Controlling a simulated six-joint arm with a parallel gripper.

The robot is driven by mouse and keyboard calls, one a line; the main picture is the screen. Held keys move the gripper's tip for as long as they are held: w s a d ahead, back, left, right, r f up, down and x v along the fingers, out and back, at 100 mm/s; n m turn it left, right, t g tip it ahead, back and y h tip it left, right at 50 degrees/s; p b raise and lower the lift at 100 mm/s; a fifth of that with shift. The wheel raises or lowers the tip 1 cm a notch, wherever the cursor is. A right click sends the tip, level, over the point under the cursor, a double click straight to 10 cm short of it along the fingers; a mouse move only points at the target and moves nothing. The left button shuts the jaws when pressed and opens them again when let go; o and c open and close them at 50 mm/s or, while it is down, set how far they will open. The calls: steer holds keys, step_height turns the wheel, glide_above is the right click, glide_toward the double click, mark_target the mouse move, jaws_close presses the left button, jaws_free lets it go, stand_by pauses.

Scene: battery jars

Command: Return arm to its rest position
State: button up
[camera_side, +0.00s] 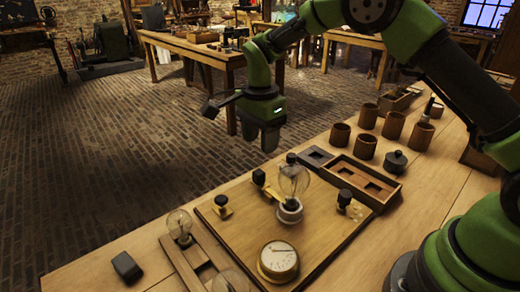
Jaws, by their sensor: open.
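My green arm reaches in from the right and bends over the wooden table. My gripper (260,135) hangs pointing down above the far left side of the table. Its dark fingers are apart, and I see nothing between them. Below and slightly right of it, a glass bulb (293,180) stands upright in a round white base on the wooden board (325,235). The gripper is apart from the bulb and the board.
Brown jars (366,146) and a dark lidded pot (395,161) stand at the right. A partitioned wooden tray (363,182) sits beside the board. A round dial (279,259), a small bulb (180,223) and a black block (126,266) are nearer.

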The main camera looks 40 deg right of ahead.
steer(key=s+d+r+n+t+y, duration=0.1)
steer(key=s+r+n+t, duration=0.15)
steer(key=s+r, duration=0.4)
steer(key=s+r+n+t, duration=0.1)
steer(key=s+r+n, duration=0.25)
steer(key=r, duration=0.55)
steer(key=s+r+n+t+y, duration=0.1)
steer(key=s+n+t, duration=0.2)
steer(key=s+n, duration=0.5)
steer(key=s, duration=0.7)
steer(key=shift+s+d+r+t, duration=0.15)
steer(key=shift+s+r+t, duration=0.1)
steer(key=shift+t, duration=0.1)
stand_by(0.5)
stand_by(0.4)
